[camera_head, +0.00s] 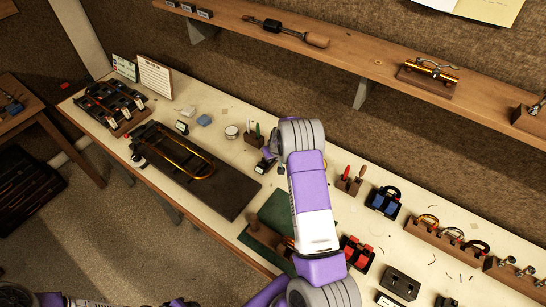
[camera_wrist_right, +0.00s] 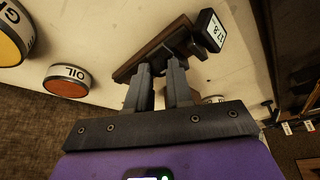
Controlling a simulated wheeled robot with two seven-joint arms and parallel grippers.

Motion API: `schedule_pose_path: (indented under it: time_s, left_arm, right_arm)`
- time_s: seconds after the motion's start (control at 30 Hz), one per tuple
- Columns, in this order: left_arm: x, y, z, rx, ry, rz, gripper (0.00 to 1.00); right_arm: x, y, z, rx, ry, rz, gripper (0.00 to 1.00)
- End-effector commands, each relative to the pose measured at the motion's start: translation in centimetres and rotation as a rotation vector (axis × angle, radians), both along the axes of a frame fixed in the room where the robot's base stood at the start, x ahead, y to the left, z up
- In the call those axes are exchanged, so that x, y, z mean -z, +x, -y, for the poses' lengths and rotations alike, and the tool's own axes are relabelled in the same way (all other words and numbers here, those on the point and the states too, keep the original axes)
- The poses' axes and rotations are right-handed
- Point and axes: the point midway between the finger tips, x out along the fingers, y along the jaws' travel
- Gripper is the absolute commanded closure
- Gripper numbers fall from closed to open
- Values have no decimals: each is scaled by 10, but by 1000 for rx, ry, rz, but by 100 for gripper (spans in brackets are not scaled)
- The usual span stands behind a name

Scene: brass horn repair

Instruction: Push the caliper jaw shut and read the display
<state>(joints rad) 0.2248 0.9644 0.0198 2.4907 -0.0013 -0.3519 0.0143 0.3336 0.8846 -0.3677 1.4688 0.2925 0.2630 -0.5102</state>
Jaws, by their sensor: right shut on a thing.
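The caliper shows in the right wrist view as a dark bar on a brown block (camera_wrist_right: 158,45), with a small black display box (camera_wrist_right: 207,30) at its far right end. Digits on the display look like 17.8, tilted and small, so I cannot be sure of them. My right gripper (camera_wrist_right: 160,78) is shut on a part of the caliper; the fingers hide the held part. In the head view the right gripper is mostly hidden by my wrist, and a small display (camera_head: 262,167) shows beside it. My left gripper is not in view.
A dark mat with a brass slide (camera_head: 200,172) lies left of my right arm. A pliers rack (camera_head: 110,100) stands at the far left. An oil container (camera_wrist_right: 67,82) is near the gripper. A wooden shelf (camera_head: 360,55) runs above the bench.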

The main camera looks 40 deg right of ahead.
Motion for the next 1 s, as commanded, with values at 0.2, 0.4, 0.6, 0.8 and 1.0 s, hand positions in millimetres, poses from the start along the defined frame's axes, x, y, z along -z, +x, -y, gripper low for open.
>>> schedule_pose_path:
  time_s: [0.2, 0.4, 0.6, 0.8, 1.0]
  left_arm:
    - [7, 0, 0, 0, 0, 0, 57]
    - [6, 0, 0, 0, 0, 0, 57]
    - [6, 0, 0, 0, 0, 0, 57]
    - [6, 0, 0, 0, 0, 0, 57]
    - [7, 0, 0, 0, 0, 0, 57]
  right_arm:
    - [1, 0, -22, -3, 3, -1, 100]
    - [1, 0, -23, -3, 7, -4, 100]
    - [1, 0, -22, -3, 5, -3, 54]
    - [1, 0, -21, -2, 3, -1, 54]
    - [-12, -3, -22, -3, 1, 1, 54]
